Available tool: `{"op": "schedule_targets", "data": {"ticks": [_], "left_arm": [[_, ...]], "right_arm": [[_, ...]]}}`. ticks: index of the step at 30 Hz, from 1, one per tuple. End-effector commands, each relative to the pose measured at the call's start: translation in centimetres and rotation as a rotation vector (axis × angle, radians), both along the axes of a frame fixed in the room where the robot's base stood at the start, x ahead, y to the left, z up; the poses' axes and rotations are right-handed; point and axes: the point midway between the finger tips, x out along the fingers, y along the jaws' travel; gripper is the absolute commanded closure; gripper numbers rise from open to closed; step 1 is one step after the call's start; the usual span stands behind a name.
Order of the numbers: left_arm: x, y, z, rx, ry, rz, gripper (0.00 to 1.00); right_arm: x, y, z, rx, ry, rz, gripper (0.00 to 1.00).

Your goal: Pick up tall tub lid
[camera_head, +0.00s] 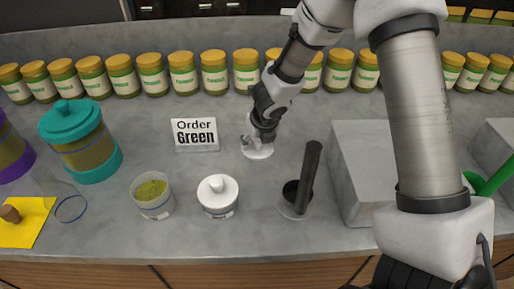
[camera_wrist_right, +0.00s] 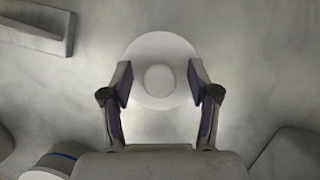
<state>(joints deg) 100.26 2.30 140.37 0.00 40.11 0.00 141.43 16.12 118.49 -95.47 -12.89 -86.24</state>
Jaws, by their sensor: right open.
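A white round lid with a knob (camera_head: 257,152) lies on the grey counter, below my right gripper (camera_head: 260,132). In the right wrist view the lid (camera_wrist_right: 160,50) is a pale disc with a round knob in its middle. The fingers of my right gripper (camera_wrist_right: 160,82) are apart, one on each side of the knob, overlapping the disc's edges in the picture. I cannot tell whether they touch it. An open clear tub with green powder (camera_head: 153,203) stands to the left. My left gripper is not in view.
A white-lidded tub (camera_head: 218,199) and a dark mortar with an upright pestle (camera_head: 300,190) stand in front of the lid. An "Order Green" sign (camera_head: 195,134) is left of it. Gold-capped jars (camera_head: 214,76) line the back; a grey block (camera_head: 362,165) is at right.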

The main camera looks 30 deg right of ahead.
Motion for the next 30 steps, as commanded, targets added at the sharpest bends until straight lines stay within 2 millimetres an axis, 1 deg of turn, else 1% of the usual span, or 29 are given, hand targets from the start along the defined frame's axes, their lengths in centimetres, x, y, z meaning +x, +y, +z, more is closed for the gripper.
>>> {"op": "schedule_targets", "data": {"ticks": [2, 3, 5, 6, 7, 16, 19, 20, 23, 27, 30], "left_arm": [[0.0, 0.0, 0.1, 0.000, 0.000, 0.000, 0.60], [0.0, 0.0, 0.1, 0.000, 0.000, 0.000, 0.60], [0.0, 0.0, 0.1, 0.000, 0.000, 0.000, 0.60], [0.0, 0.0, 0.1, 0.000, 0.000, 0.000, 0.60], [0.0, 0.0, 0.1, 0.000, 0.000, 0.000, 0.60], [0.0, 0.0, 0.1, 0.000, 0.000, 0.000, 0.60], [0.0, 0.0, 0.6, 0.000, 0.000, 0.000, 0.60], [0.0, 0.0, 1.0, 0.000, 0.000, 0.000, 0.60], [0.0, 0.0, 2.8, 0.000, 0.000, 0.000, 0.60], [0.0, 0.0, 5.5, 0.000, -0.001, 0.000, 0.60], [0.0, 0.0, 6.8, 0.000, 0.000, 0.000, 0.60]], "right_arm": [[0.0, 0.0, 0.1, 0.000, 0.000, 0.000, 0.39], [0.0, 0.0, 0.1, 0.000, 0.000, 0.000, 0.46], [0.0, 0.0, 0.1, 0.000, 0.000, 0.000, 0.68], [0.0, 0.0, 0.1, 0.000, 0.000, 0.000, 0.82], [0.0, 0.0, 0.1, 0.000, 0.000, 0.000, 0.87], [0.0, 0.0, 0.1, 0.000, 0.000, 0.000, 0.88], [0.0, 0.0, 0.8, 0.000, -0.001, 0.000, 0.88], [0.0, 0.0, 1.3, 0.000, -0.001, -0.001, 0.88], [0.0, 0.0, 3.7, 0.001, -0.003, -0.001, 0.88], [0.0, 0.0, 7.4, 0.001, -0.002, -0.001, 0.88], [0.0, 0.0, 9.3, 0.001, -0.002, -0.001, 0.88]]}}
